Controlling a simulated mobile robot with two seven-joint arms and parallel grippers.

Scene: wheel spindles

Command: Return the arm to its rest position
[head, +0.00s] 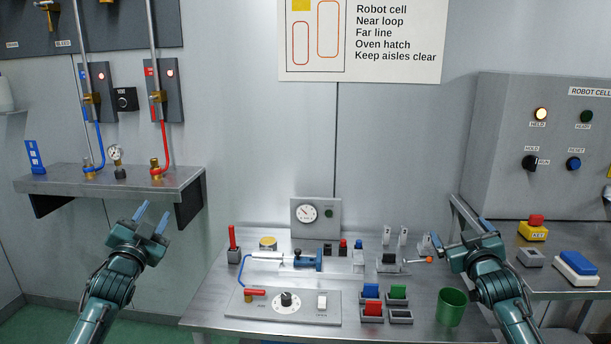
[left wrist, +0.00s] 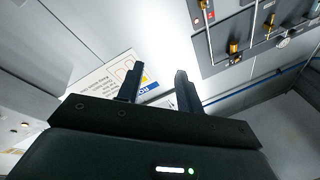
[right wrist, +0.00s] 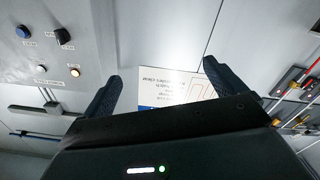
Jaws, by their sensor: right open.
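My left gripper (head: 151,215) is raised in front of the wall, below and to the right of the wall shelf. Its two fingers stand apart with nothing between them, as the left wrist view (left wrist: 157,82) also shows. My right gripper (head: 462,234) is raised at the right end of the steel bench, its fingers wide apart and empty; the right wrist view (right wrist: 160,78) shows the gap clear. Both wrist cameras look toward the walls and the poster (head: 362,40). My right gripper partly covers the right edge of the bench from the head camera.
The steel bench (head: 215,300) carries a dial panel (head: 262,312), a blue-and-silver tool (head: 306,262), coloured blocks in trays and a green cup (head: 451,307) beside my right arm. A shelf (head: 110,182) with hoses is at left. A control cabinet (head: 540,200) stands at right.

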